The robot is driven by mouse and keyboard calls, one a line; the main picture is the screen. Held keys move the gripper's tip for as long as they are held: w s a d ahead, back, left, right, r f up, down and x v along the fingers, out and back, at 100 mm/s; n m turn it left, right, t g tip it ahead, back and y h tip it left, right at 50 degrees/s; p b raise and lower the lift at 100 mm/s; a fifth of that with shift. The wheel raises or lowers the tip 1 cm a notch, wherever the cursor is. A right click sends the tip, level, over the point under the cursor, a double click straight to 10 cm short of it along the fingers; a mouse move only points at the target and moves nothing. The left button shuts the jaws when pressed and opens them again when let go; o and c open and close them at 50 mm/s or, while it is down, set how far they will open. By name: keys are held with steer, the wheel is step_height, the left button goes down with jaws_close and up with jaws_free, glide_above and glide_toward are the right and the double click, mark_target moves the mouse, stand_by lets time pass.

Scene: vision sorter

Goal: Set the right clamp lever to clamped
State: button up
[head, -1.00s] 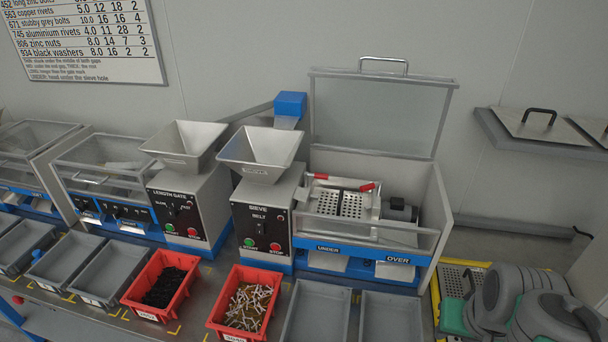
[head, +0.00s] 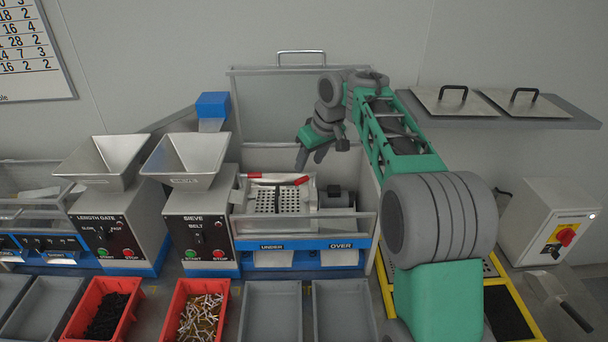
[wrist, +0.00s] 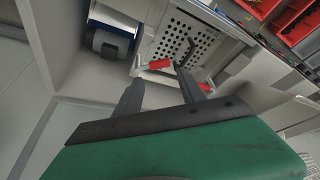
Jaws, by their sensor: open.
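The sieve screen (head: 279,200) is a perforated plate inside an open-topped box. Its right clamp lever (head: 301,180) has a short red handle at the plate's back right corner, pointing right and slightly up. The left clamp lever (head: 254,176) has a red handle at the back left. My gripper (head: 311,160) is open and empty, fingers down, just above and behind the right lever. In the wrist view the fingertips (wrist: 158,78) straddle the right lever's red handle (wrist: 160,64) in the picture; contact cannot be told. The other red handle (wrist: 204,86) is partly behind a finger.
The box's clear lid (head: 270,100) stands raised behind. A grey motor (head: 336,197) sits right of the screen. Hoppers (head: 185,157) stand on the left, red bins (head: 200,312) and grey trays (head: 272,312) in front. A shelf (head: 560,112) is at the right.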

mark_target(302, 179)
steer(key=x, duration=0.7)
steer(key=shift+a+f, duration=0.1)
steer(key=shift+f, duration=0.1)
steer(key=shift+c, duration=0.2)
jaws_close()
